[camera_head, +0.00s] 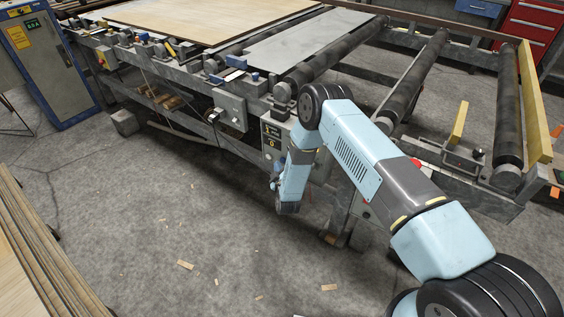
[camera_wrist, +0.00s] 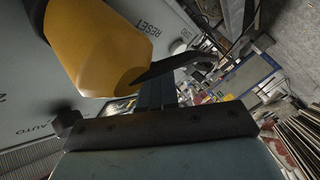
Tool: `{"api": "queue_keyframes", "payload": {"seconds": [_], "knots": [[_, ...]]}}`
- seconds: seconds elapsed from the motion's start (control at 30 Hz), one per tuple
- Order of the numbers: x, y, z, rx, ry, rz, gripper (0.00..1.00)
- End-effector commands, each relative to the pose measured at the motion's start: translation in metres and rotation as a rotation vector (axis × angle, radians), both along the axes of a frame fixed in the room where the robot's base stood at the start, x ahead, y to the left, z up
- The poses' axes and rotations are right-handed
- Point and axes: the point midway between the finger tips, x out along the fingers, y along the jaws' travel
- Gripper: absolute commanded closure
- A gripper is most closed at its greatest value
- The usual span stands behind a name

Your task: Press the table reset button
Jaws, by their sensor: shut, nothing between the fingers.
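In the wrist view, a grey control panel (camera_wrist: 30,75) fills the left side, with the words RESET and AUTO printed on it. A large yellow rounded part (camera_wrist: 97,48) stands out from the panel, very near the camera, and covers some of it. I cannot make out the reset button itself; it may be hidden behind the yellow part. My gripper (camera_wrist: 163,86) is shut and empty, with its dark fingers close to the yellow part and below the RESET lettering. I cannot tell whether they touch. In the head view, my arm reaches down beside the roller table (camera_head: 232,143), and the fingers are hard to make out.
A grey box (camera_head: 230,110) is fixed to the table's near side. A large wood sheet (camera_head: 185,14) and a grey sheet (camera_head: 305,42) lie on top. A blue cabinet (camera_head: 48,68) stands at left, stacked boards (camera_head: 35,255) at lower left. The floor between is mostly clear.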

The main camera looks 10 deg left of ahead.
Motion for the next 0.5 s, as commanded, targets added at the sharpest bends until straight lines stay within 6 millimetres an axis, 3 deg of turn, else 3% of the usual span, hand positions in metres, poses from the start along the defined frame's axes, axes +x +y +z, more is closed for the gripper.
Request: {"api": "queue_keyframes", "payload": {"seconds": [0.5], "knots": [[0.0071,-0.0029,0.0018,0.001,0.000,0.000,1.00]]}}
